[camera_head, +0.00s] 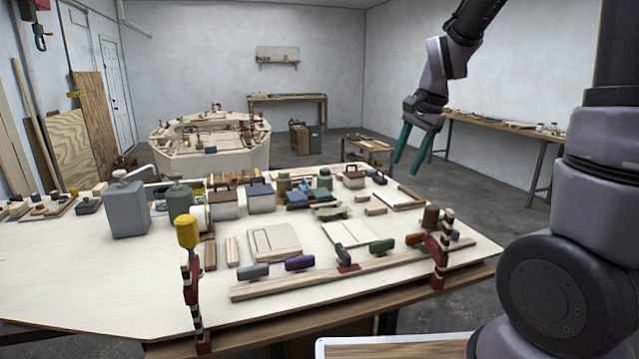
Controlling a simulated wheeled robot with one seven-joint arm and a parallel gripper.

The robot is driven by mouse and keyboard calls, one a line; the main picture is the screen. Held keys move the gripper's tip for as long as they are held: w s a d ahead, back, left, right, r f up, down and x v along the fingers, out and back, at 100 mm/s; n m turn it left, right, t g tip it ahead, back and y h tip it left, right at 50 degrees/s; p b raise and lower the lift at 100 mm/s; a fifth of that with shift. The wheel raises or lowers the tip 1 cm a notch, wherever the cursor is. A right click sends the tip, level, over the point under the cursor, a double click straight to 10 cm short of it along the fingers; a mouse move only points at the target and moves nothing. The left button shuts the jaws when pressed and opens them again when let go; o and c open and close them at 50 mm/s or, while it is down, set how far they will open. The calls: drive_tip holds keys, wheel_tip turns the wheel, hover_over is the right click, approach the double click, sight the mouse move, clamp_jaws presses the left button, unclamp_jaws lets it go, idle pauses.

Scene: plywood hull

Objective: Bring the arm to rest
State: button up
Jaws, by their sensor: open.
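My gripper (409,160) hangs from my arm at the upper right, its two green fingers pointing down and slightly left. The fingers are apart, with nothing between them. It shows above the back right edge of the plywood workbench (120,285), clear of the things on it. My arm comes in from the top, and its larger links fill the right side of the view.
The workbench carries a grey can (124,208), several small blocks and tools, a long wooden strip (300,288) and a yellow-topped clamp (188,234). A plywood hull (240,155) stands behind. A side table (500,137) runs along the right wall, with open floor before it.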

drive_tip(key=s+d+r+n+t, duration=0.1)
drive_tip(key=s+r+n+t, duration=0.1)
drive_tip(key=s+r, duration=0.4)
drive_tip(key=s+d+r+n+t, duration=0.2)
drive_tip(key=s+r, duration=0.4)
drive_tip(key=s, duration=0.4)
drive_tip(key=shift+s+d+n+t, duration=0.25)
drive_tip(key=shift+n+t, duration=0.25)
drive_tip(key=shift+n, duration=0.7)
